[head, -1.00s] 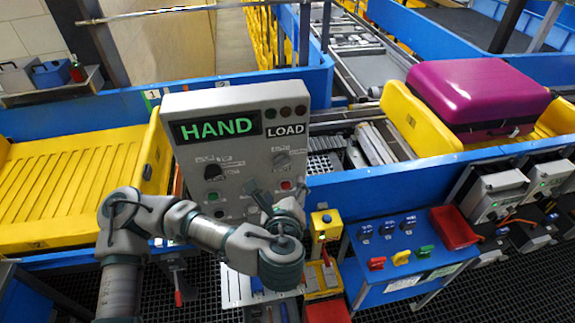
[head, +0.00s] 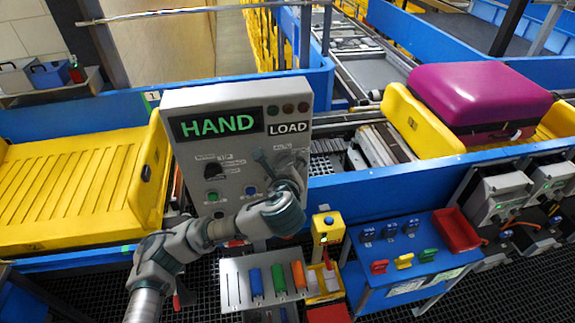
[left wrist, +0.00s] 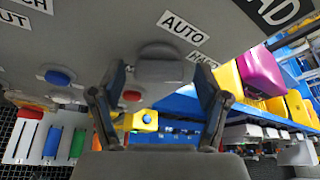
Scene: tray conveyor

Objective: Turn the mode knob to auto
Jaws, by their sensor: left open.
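The grey control panel (head: 180,140) shows a green HAND display (head: 216,125) and a white LOAD display (head: 289,129). My left gripper (head: 279,163) is open in front of the panel's right half and largely covers this knob in the head view. In the wrist view its fingers stand on either side of the knob; contact cannot be told. My right gripper is out of view.
A black knob (head: 212,170) is on the panel's left. A red button (left wrist: 132,96) and a blue button (left wrist: 57,77) lie near the fingers. Below stands a metal plate (head: 236,284) with coloured bars. A yellow button box (head: 327,228) is to the right.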

